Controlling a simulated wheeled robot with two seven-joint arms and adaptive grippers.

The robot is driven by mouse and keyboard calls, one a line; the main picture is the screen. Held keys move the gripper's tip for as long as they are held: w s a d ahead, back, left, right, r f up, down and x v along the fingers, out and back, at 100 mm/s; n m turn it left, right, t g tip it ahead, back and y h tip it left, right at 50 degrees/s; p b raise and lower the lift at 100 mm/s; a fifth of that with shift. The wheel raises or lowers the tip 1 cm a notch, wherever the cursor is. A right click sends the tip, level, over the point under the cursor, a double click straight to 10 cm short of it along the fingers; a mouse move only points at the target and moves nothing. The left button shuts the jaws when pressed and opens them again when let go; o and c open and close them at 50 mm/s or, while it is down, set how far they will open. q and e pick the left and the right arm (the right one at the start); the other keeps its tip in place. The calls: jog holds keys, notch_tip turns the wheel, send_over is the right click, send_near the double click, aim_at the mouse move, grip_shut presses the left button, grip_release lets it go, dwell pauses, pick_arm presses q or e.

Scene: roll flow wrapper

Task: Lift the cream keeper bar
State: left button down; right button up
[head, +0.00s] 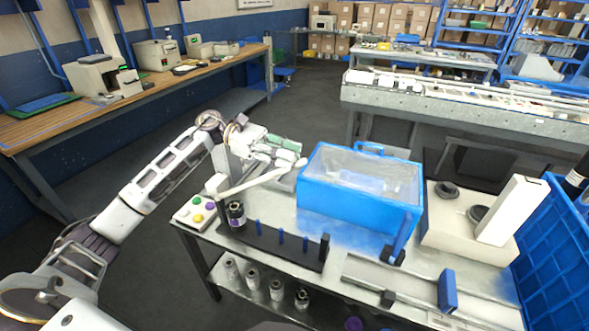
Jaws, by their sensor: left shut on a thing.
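The cream keeper bar (250,182) is a long pale rod above the left end of the steel bench. It slants up from a cream block at its left end to a rounded tip at its right. My left gripper (291,153) reaches in from the left and is shut on the bar near its raised right end. The fingers partly hide the contact. My right gripper is out of view.
A blue clear-lidded box (360,211) stands just right of the bar. A button panel (194,213) is at the left edge. A cream unit (465,238) and blue crate (555,262) stand right. Rails with a blue block (447,291) lie in front.

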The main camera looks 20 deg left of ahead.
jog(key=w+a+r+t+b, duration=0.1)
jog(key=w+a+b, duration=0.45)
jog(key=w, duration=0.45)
pick_arm(q)
jog(key=a+r+h+b, duration=0.2)
jog(key=a+r+h, duration=0.2)
jog(key=a, duration=0.7)
jog(key=a+r+h+b, duration=0.2)
jog(key=a+r+h, duration=0.2)
jog(key=a+r, duration=0.3)
jog(key=shift+w+a+r+b, duration=0.15)
jog(key=shift+w+a+b, duration=0.25)
jog(key=shift+a, duration=2.25)
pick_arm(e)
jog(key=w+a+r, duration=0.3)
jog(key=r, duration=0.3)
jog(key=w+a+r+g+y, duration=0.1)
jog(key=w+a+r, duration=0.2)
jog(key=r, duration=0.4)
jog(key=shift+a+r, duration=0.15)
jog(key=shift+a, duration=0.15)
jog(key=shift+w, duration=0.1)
pick_arm(q)
jog(key=c, duration=1.2)
grip_release()
jog(key=v, duration=1.2)
